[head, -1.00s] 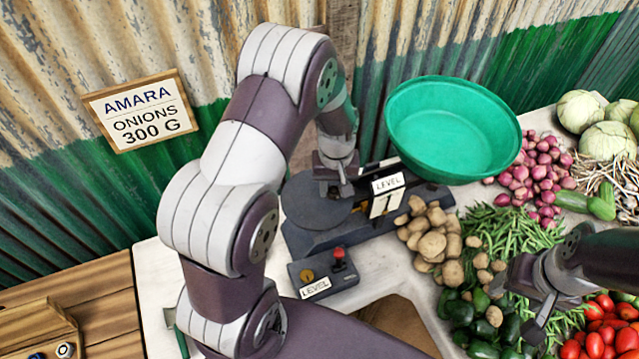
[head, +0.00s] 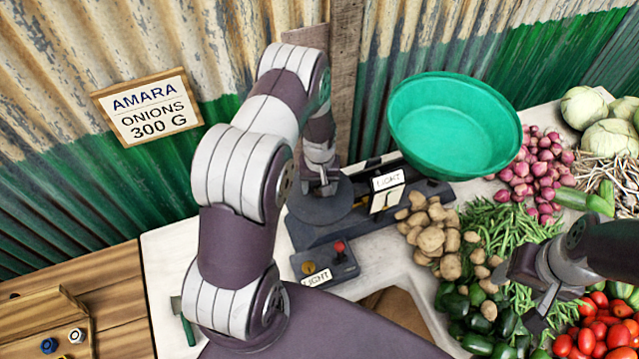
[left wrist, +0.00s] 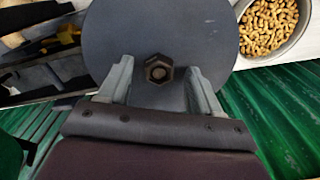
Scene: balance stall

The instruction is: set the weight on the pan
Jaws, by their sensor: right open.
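The weight (left wrist: 158,68), a small dark six-sided piece, shows over the middle of the balance's flat round pan (left wrist: 120,40) in the left wrist view, and looks to rest on it. The pan also shows in the head view (head: 312,207). My left gripper (head: 326,188) is low over the pan. Its fingers (left wrist: 162,88) stand apart on either side of the weight, with visible gaps. The balance's green bowl (head: 455,125) looks empty. My right gripper (head: 538,308) is open and empty over the vegetables at the right.
A small box (head: 325,262) with a red button and a sign reading LIGHT stands before the balance; the balance's card (head: 388,180) also reads LIGHT. Potatoes (head: 432,235) lie close at right. A wooden tray (head: 30,310) with small pieces is at lower left. A wall sign (head: 150,107) reads ONIONS 300 G.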

